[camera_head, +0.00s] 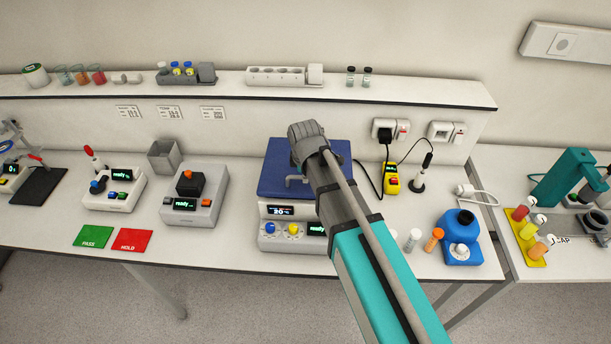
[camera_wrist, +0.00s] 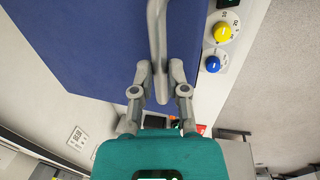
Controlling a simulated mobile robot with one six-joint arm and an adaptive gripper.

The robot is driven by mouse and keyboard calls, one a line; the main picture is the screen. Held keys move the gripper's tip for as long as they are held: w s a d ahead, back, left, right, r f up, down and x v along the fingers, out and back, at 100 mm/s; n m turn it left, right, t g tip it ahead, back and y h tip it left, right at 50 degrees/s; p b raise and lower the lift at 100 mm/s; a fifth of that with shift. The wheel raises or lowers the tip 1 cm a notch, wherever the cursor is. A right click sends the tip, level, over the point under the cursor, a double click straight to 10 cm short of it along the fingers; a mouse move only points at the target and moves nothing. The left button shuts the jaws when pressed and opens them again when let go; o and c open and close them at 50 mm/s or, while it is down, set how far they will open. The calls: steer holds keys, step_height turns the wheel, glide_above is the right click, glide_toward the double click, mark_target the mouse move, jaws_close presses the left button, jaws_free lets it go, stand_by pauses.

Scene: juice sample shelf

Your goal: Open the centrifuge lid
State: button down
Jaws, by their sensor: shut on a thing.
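The centrifuge (camera_head: 284,235) stands at the middle of the bench, a white box with a lit display, knobs and a dark blue lid (camera_head: 277,180). The lid appears to lie down flat over the box. In the wrist view the blue lid (camera_wrist: 85,45) fills the upper left, with a grey bar handle (camera_wrist: 157,35) on it. My gripper (camera_wrist: 159,78) is shut on the handle, its two fingers on either side of it. In the head view my arm hides the right part of the centrifuge and most of the grip.
A yellow switch box (camera_head: 391,180) with a cable and a blue mixer (camera_head: 460,238) stand to the right. A raised shelf (camera_head: 225,87) with racks and vials runs behind.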

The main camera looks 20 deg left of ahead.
steer(key=w+a+r+p, duration=0.2)
steer(key=w+r+p, duration=0.6)
steer(key=r+p, duration=0.3)
steer(key=shift+r, duration=0.8)
steer(key=shift+d, duration=0.1)
